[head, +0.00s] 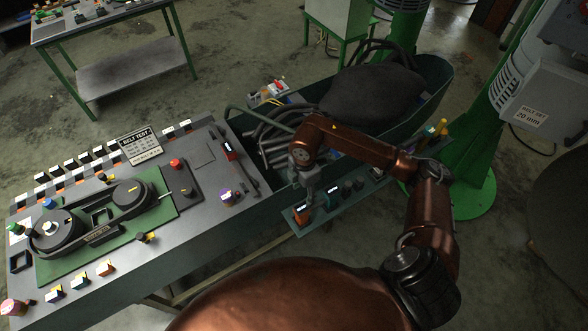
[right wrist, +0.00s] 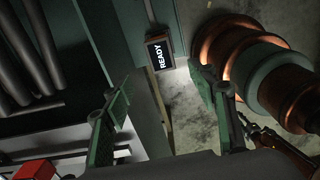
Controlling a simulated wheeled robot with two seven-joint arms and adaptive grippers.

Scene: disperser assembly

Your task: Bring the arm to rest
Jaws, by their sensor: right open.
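My right arm, copper coloured, reaches across the right half of the head view. Its gripper (head: 306,186) points down near the left end of a narrow green shelf (head: 347,207). In the right wrist view its two green fingers stand wide apart, with the gripper (right wrist: 161,80) open and nothing held between them. A small dark sign reading READY (right wrist: 158,54) shows beyond the fingertips. My left gripper is in neither view.
A grey bench (head: 215,215) with a belt-test rig on a green plate (head: 60,257) fills the left. A green trough (head: 437,72) holding dark hoses and a black bag (head: 372,92) lies behind my right arm. A small orange block (head: 302,214) sits on the shelf beneath the gripper.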

